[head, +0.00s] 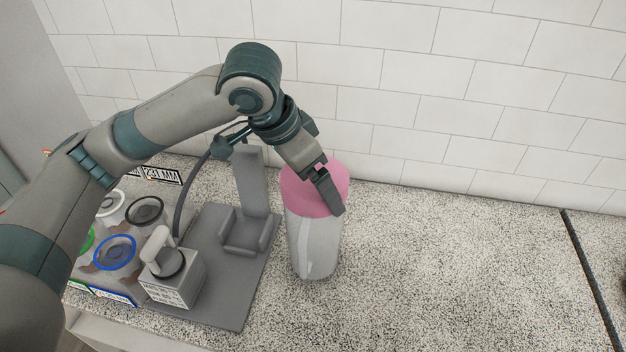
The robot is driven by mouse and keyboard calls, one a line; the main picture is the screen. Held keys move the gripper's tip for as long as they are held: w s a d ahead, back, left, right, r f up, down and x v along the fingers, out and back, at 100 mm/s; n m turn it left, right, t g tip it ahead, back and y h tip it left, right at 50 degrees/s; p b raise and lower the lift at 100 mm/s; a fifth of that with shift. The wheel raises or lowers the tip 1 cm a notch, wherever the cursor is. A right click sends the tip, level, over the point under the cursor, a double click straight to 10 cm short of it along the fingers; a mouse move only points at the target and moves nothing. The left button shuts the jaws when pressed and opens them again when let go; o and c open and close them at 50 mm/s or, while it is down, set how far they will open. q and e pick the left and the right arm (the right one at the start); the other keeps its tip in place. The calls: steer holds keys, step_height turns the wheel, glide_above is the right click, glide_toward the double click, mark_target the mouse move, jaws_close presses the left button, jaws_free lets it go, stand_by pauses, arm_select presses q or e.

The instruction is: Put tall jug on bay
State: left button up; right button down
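The tall jug (312,245) is a clear-grey container with a pink lid (298,192). It stands upright on the speckled counter, just right of a grey stand. The bay (243,232) is a low grey pocket with raised side walls at the foot of the stand's upright panel (250,180). My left gripper (329,192) reaches over the jug's top from behind and left, with a finger across the lid. The other finger is not clearly visible, so its grip on the lid is unclear. My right gripper is not in view.
Left of the bay, a white box with a handled top (173,280) stands on the grey base plate (225,305). Several round-lidded containers, one with a blue ring (115,252), sit further left. A tiled wall (450,100) closes the back. The counter (450,270) right of the jug is clear.

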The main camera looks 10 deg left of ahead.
arm_select(q)
steer(key=shift+f, duration=0.65)
steer(key=o, duration=1.4)
steer(key=shift+c, duration=0.2)
steer(key=shift+s+a+r, duration=0.1)
steer(key=shift+a+r, duration=0.05)
steer(key=shift+r, duration=0.45)
steer(key=b+v, duration=0.3)
steer(key=v, duration=0.8)
